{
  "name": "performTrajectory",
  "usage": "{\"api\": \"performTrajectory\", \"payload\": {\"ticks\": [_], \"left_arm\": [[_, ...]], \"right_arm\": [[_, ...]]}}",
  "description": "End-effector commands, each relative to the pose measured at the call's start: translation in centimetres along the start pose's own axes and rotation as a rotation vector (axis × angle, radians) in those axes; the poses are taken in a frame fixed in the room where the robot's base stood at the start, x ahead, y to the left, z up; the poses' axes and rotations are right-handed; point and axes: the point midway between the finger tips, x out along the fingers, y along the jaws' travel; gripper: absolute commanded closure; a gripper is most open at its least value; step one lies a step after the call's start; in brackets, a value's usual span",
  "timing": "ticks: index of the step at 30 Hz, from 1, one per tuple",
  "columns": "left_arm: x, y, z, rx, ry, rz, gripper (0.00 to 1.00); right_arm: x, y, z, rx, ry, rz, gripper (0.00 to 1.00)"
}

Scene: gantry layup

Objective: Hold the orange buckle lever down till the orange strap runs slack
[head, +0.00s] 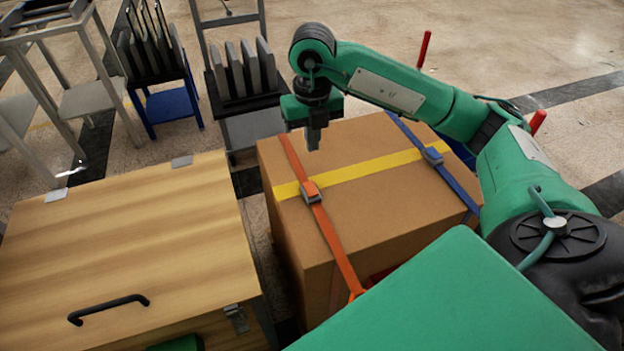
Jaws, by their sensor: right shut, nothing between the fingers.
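The orange strap (330,237) runs over the top of a brown cardboard box (385,220) and down its near side. It looks straight and flat on the box. Its buckle with the orange lever (310,191) sits on the box top, where the strap crosses a yellow band (375,168). My right gripper (313,146) points down above the far part of the box, behind the buckle in the picture. It is shut and empty, and appears apart from the buckle and strap. My left gripper is not in view.
A blue strap with its own buckle (432,156) crosses the box at the right. A wooden chest (130,250) with a black handle (108,309) stands at the left. Racks holding grey panels (243,70) stand behind. Open floor lies at the upper right.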

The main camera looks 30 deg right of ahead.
Motion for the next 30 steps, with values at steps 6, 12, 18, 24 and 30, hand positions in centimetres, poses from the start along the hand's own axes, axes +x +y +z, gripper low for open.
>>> {"api": "performTrajectory", "payload": {"ticks": [6,12,18,24,30], "left_arm": [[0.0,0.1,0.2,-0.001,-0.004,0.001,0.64],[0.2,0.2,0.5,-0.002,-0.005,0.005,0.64],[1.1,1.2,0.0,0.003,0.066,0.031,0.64],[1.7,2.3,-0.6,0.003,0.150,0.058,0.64],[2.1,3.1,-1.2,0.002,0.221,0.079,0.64]], "right_arm": [[0.0,0.0,0.0,-0.001,0.001,0.000,1.00],[0.8,0.0,0.0,-0.002,0.002,0.000,1.00],[4.4,0.0,-0.1,-0.002,0.007,-0.001,1.00],[8.7,0.0,-0.1,-0.003,0.006,0.000,1.00],[12.2,0.1,-0.1,-0.002,0.004,0.001,1.00]]}}
